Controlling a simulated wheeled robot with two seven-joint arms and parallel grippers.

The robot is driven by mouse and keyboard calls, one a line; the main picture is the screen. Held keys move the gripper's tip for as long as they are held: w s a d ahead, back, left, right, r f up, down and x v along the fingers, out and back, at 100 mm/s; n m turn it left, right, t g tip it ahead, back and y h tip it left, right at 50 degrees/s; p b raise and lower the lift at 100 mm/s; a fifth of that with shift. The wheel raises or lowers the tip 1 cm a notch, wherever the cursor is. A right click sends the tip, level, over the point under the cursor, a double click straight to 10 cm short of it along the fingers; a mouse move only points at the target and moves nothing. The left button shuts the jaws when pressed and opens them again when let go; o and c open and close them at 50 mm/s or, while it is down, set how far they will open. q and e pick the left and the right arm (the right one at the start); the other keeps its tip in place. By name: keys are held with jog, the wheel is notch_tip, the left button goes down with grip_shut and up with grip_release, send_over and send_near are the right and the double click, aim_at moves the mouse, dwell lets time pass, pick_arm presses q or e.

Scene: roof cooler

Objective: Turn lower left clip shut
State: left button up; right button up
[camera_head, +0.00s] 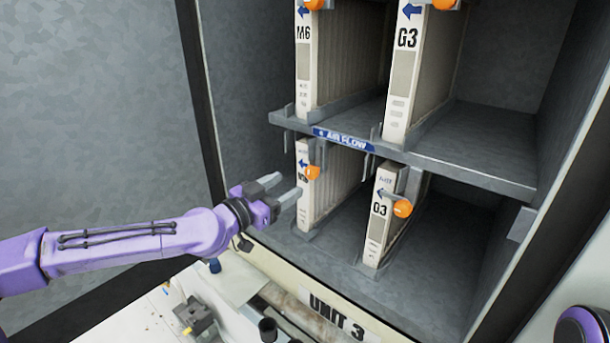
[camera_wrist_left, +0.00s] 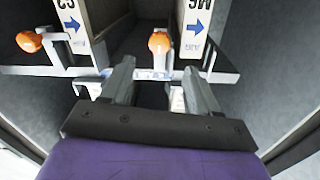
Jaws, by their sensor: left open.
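The lower left clip has an orange knob (camera_head: 312,172) at the right side of the upper front of the lower left filter (camera_head: 305,205), a pale panel with a blue arrow. My left gripper (camera_head: 284,189) is open and empty, in front and just left of this filter, with its fingers pointing toward it. In the left wrist view, which looks upside down, the same orange knob (camera_wrist_left: 158,42) lies beyond the fingertips (camera_wrist_left: 158,75), roughly in line with the gap between them. It appears apart from the fingers. My right gripper is not in view.
The lower right filter, marked G3 (camera_head: 378,215), has its own orange knob (camera_head: 402,208). A shelf edge with an AIR FLOW label (camera_head: 343,139) runs above. Upper filters M6 (camera_head: 304,60) and G3 (camera_head: 404,65) stand on it. Clutter (camera_head: 198,315) lies below the cabinet.

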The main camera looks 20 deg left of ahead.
aim_at(309, 174)
pick_arm(q)
jog(key=p+x, duration=0.1)
jog(key=x, duration=0.7)
jog(key=shift+f, duration=0.15)
jog(key=c, duration=1)
